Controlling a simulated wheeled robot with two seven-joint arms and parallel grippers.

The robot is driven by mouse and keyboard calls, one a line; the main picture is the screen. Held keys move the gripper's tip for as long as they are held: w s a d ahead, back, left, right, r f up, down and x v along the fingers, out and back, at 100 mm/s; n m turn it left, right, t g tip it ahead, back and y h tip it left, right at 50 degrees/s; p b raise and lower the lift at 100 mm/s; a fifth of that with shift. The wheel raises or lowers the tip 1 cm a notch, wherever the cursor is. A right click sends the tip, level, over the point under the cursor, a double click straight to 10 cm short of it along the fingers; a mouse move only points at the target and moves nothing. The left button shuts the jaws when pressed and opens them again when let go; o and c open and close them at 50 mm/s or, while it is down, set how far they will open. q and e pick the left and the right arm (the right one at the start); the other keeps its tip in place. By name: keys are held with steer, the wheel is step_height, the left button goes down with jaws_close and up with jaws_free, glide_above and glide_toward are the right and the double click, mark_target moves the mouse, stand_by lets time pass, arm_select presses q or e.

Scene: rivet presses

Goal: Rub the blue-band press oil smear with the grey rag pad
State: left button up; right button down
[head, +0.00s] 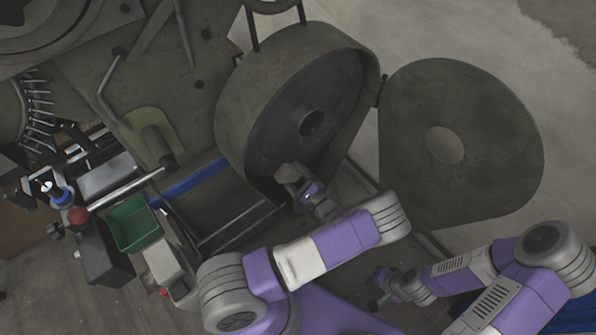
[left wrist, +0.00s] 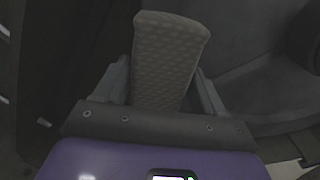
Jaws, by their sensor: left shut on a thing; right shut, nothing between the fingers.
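The grey rag pad (left wrist: 168,58) stands between the fingers of my left gripper (left wrist: 163,88) in the left wrist view, its textured face showing. In the head view the left gripper (head: 300,187) reaches into the lower part of the open round press housing (head: 235,105), with the pad (head: 287,171) at its tip. I cannot tell whether the pad touches the inner wall. A blue band (head: 190,181) runs along the press frame left of the housing. I cannot make out an oil smear. My right gripper (head: 381,288) is shut and empty, low and to the right.
The round cover (head: 480,140) hangs open on the housing's right side. A red-knobbed lever (head: 120,192), a green bin (head: 134,223) and several tools stand at left. Bare floor (head: 450,30) shows at the upper right.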

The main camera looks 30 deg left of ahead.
arm_select(q)
steer(key=shift+v, duration=3.05)
steer(key=shift+v, duration=1.45)
